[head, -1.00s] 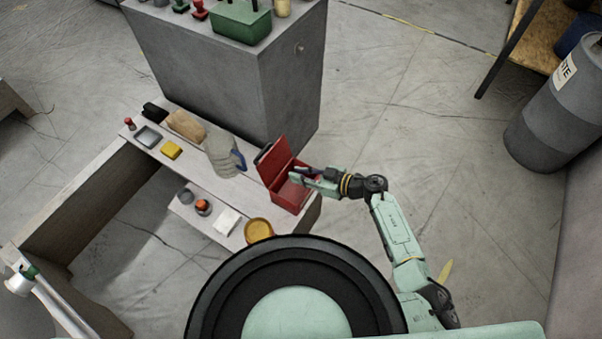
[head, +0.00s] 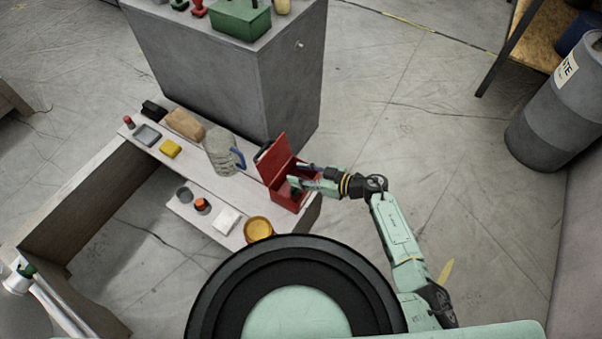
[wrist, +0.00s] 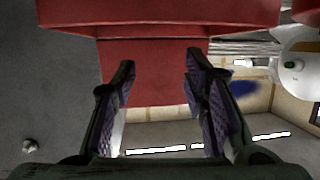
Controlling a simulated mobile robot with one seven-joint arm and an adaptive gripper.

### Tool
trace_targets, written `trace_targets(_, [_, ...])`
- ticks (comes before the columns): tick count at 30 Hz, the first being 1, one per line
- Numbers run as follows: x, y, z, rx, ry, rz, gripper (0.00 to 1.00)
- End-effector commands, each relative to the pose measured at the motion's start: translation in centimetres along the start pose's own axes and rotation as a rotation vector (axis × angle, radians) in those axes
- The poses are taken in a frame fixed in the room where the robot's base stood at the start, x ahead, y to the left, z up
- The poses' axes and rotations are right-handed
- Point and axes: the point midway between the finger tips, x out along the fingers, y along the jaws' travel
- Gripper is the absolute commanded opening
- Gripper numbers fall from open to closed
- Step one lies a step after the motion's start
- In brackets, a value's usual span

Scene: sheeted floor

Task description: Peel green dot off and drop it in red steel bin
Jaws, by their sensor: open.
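The red steel bin (head: 277,160) stands with its lid raised at the right end of the white bench. It also fills the upper part of the wrist view (wrist: 155,75). My gripper (head: 295,174) is over the bin's opening, its fingers spread apart. In the wrist view, the open fingers (wrist: 160,95) have nothing between them. A small dark green spot (head: 296,191) shows just below the fingertips, at the bin's opening; it may be the green dot, but it is too small to tell.
A clear jug (head: 221,152) with a blue handle stands left of the bin. A grey cabinet (head: 225,75) stands behind.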

Motion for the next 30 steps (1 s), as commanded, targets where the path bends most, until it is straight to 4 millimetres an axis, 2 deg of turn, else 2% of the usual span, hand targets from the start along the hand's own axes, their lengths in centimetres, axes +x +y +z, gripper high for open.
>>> trace_targets(5, [-0.2, 0.0, 0.0, 0.000, -0.001, 0.000, 0.40])
trace_targets(8, [-1.0, 0.1, 0.0, 0.000, -0.001, 0.002, 0.40])
trace_targets(21, [-9.6, 0.0, 0.0, 0.000, -0.003, 0.001, 0.40])
trace_targets(25, [-11.2, 0.0, 0.1, 0.001, -0.002, 0.001, 0.40])
trace_targets(30, [-12.0, 0.0, 0.0, 0.000, 0.000, -0.001, 0.40])
